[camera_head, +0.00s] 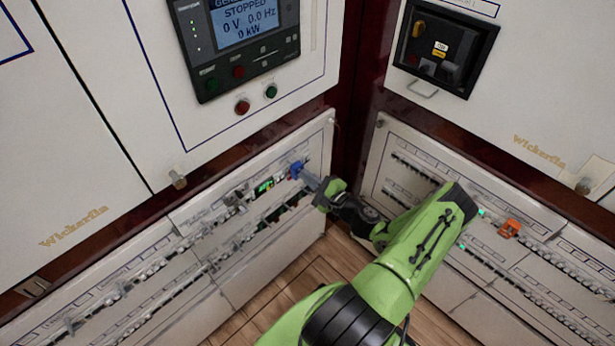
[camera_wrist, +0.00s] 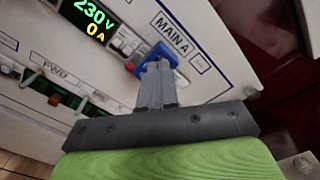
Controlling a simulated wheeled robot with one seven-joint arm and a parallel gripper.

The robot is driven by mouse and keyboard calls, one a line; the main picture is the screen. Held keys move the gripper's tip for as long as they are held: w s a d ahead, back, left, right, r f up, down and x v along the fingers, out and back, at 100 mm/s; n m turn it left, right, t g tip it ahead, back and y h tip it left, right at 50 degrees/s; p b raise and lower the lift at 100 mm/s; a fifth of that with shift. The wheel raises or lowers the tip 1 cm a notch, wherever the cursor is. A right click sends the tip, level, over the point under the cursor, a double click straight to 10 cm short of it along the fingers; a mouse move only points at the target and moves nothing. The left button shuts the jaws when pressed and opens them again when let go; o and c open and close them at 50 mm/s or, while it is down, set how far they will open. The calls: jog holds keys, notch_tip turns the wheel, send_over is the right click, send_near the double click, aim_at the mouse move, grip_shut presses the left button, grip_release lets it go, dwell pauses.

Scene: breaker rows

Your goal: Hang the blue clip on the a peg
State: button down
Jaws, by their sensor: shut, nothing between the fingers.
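The blue clip (camera_head: 296,168) is at the right end of the upper breaker row on the left-hand panel. In the wrist view the blue clip (camera_wrist: 168,53) sits beside the MAIN A label, with part of it hidden behind my fingertips. My gripper (camera_head: 305,177) points at the panel there. In the wrist view my gripper's fingers (camera_wrist: 156,70) are shut together right in front of the clip, with nothing between them. I cannot tell whether they touch it. I cannot make out which peg is marked A.
A lit 230 V meter (camera_wrist: 92,18) is left of the clip. An orange clip-like piece (camera_head: 509,228) is on the right-hand panel. Breaker rows line both panels, which meet in a corner near my arm. Wooden floor (camera_head: 290,285) shows below.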

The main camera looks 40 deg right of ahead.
jog(key=s+p, duration=0.2)
jog(key=s, duration=1.6)
jog(key=shift+d, duration=0.25)
jog(key=w+a+r+n+g+y+p, duration=0.2)
jog(key=w+a+r+n+g+p, duration=0.15)
jog(key=a+r+n+g, duration=0.55)
jog(key=w+a+r+n+g+y+p, duration=0.2)
jog(key=w+a+r+n+g, duration=0.35)
jog(key=a+r+n, duration=0.45)
jog(key=s+a+r+n+t+h+p, duration=0.1)
jog(key=s+a+r+n+h, duration=0.1)
jog(key=s+r, duration=0.3)
jog(key=s+a+r+n+t+h+p, duration=0.1)
jog(key=s+a+r, duration=0.4)
jog(key=r, duration=0.8)
jog(key=s+n+h+p, duration=0.1)
jog(key=n, duration=0.1)
jog(key=shift+a+r+n+h, duration=0.25)
jog(key=shift+a+n+h, duration=0.05)
jog(key=shift+n, duration=0.1)
